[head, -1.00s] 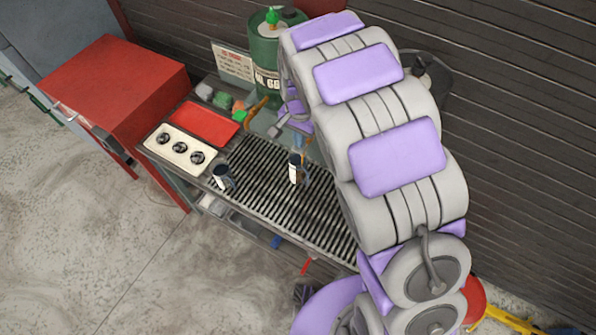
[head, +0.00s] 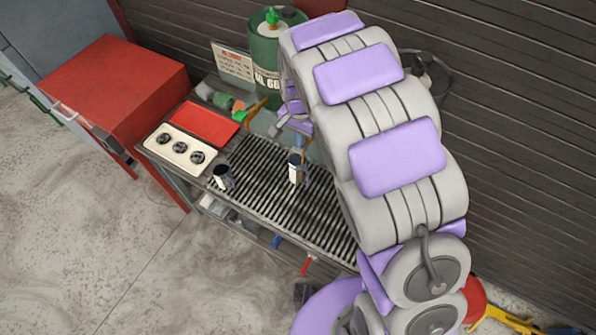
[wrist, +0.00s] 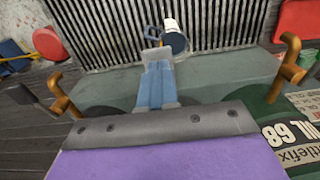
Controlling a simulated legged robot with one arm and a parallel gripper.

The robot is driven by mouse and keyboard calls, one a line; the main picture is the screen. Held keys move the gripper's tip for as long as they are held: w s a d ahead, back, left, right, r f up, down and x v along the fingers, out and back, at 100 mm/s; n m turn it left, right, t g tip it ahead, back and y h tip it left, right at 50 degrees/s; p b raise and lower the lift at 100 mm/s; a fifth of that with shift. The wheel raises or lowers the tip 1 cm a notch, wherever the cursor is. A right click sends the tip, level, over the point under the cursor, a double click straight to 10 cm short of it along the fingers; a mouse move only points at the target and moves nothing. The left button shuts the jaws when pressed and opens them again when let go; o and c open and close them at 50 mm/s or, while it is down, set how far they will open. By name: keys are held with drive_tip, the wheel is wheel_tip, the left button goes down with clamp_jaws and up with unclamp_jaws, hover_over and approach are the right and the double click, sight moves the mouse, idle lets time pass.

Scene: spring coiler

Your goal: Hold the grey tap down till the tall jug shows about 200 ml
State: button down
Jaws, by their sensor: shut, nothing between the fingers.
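The tall jug (head: 294,172), white and dark with a handle, stands on the slatted grate. In the wrist view the jug (wrist: 173,42) is seen from above, just beyond my fingertips. Its level cannot be read. My gripper (wrist: 155,62) is shut, with blue fingers pointing toward the jug. A light grey plate shows at their tips; I cannot tell whether it is fingertip or tap paddle. In the wrist view a copper tap with a dark grey paddle (wrist: 26,95) is at left, apart from my fingers. In the head view my arm hides much of the tap area.
A shorter jug (head: 221,178) stands on the grate at left. Another copper tap (wrist: 287,70) is at right in the wrist view. A red tray (head: 201,123) and a panel with three knobs (head: 180,147) occupy the bench's left end.

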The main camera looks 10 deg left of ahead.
idle(0.3)
wheel_tip(320, 180, up, 7)
drive_tip(key=p, duration=0.2)
idle(0.3)
idle(0.4)
drive_tip(key=s+d+r+n+b, duration=0.1)
drive_tip(key=s+d+r+b, duration=0.1)
drive_tip(key=s+d, duration=0.5)
drive_tip(key=s+d+r+b, duration=0.25)
drive_tip(key=s+d, duration=0.25)
drive_tip(key=d, duration=0.5)
drive_tip(key=s+d+f+n+b, duration=0.1)
drive_tip(key=s+d, duration=0.1)
drive_tip(key=s, duration=0.4)
drive_tip(key=s+d+f+n+g+b, duration=0.1)
drive_tip(key=s+d+b, duration=0.1)
drive_tip(key=s, duration=0.5)
drive_tip(key=s+d+f+b, duration=0.1)
drive_tip(key=s+d, duration=0.1)
drive_tip(key=s, duration=0.4)
drive_tip(key=shift+s+d+f+n+g+b, duration=0.3)
drive_tip(key=shift+s+n+g+b, duration=0.1)
